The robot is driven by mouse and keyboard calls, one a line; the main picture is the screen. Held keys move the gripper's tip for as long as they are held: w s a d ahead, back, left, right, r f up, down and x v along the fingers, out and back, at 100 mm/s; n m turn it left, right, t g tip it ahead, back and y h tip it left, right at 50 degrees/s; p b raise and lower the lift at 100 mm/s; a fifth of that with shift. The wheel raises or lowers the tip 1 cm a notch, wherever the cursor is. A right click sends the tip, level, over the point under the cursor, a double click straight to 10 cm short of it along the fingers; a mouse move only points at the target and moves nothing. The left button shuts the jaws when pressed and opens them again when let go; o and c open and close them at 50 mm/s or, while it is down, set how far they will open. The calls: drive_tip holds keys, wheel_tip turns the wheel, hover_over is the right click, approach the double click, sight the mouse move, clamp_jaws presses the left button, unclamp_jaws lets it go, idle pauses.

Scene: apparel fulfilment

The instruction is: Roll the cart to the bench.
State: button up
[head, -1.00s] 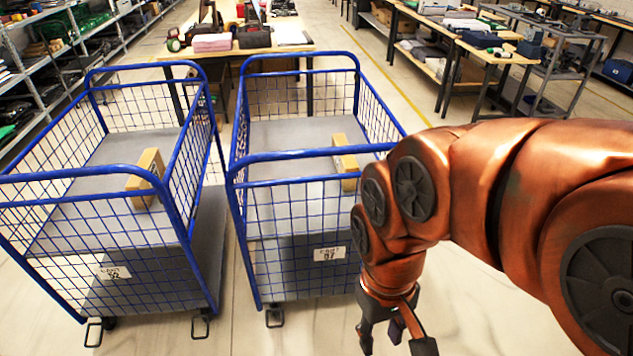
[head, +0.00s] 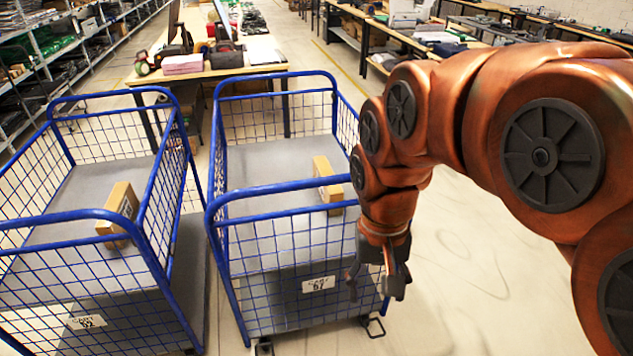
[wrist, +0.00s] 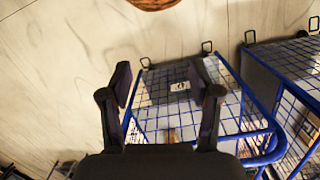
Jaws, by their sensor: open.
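Two blue wire-mesh carts with grey decks stand side by side. The right cart (head: 268,188) has a white label (head: 318,284) that seems to read 07, and a brown box (head: 327,185) inside. The left cart (head: 85,215) has a label that seems to read 02 and a brown box (head: 120,213). My gripper (head: 376,285) hangs open and empty by the right cart's near right corner; I cannot tell whether it touches. In the wrist view, my open fingers (wrist: 161,85) frame a cart with a label (wrist: 180,87). A wooden-topped bench (head: 240,64) stands behind the carts.
The bench holds a pink stack (head: 183,65), a dark case (head: 226,60) and other items. Shelving (head: 50,65) runs along the left. More worktables (head: 425,42) stand at the back right. Floor (head: 470,260) to the right of the right cart is clear.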

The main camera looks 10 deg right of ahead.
drive_tip(key=w+r+m+p, duration=0.1)
drive_tip(key=w+r+m, duration=0.35)
drive_tip(key=w, duration=0.85)
wheel_tip(320, 180, up, 2)
drive_tip(key=m+t+p, duration=0.1)
drive_tip(key=m+p, duration=0.2)
drive_tip(key=m, duration=0.8)
hover_over(319, 178)
drive_tip(key=shift+f+b, duration=3.6)
drive_tip(key=shift+f, duration=3.15)
drive_tip(key=shift+c, duration=0.4)
clamp_jaws()
